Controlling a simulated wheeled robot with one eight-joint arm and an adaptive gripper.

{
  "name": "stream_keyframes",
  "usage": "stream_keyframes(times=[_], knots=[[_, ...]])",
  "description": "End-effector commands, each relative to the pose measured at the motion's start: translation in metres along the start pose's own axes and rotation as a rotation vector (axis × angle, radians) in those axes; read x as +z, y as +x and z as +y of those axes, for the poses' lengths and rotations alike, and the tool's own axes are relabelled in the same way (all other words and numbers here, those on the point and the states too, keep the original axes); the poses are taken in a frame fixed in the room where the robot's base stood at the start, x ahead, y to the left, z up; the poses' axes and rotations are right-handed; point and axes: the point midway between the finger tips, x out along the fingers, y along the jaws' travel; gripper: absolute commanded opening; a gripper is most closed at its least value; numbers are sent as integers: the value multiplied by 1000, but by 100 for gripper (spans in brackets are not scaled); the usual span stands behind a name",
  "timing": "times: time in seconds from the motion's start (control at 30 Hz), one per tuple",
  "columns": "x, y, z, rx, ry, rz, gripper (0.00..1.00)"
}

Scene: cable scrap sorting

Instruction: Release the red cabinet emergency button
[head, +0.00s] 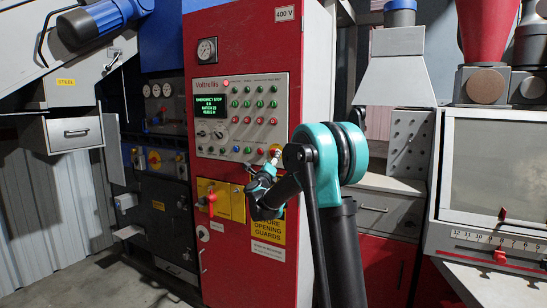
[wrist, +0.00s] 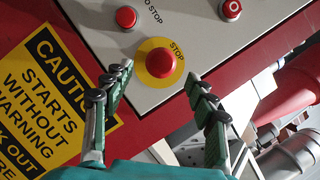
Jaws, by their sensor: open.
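The red emergency button (wrist: 160,62) is a mushroom head on a yellow round collar marked STOP, on the cabinet's pale control panel (wrist: 103,45). My gripper (wrist: 160,82) is open in the wrist view, one finger on each side below the button. The fingers look apart from the button, with nothing between them. In the head view the button (head: 276,149) is at the panel's lower right, and my gripper (head: 273,163) is close to it, partly hidden by my arm. The red cabinet (head: 230,240) has a lit display (head: 210,106) with green text reading EMERGENCY STOP.
Two smaller red buttons (wrist: 126,17) (wrist: 231,9) flank the emergency button above. A yellow caution sign (wrist: 45,85) is at the left. In the head view, a red-handled switch on a yellow plate (head: 220,198) is below the panel. Grey machinery (head: 395,75) stands right.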

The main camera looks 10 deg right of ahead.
Motion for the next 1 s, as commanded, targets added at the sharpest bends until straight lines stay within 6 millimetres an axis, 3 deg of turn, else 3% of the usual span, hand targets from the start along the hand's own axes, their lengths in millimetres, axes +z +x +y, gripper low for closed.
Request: stream_keyframes(times=[0.23,0.63,1.0], knots=[[0,31,0,-1,-1,0,57],[0,37,0,0,0,0,57],[0,37,0,0,0,0,11]])
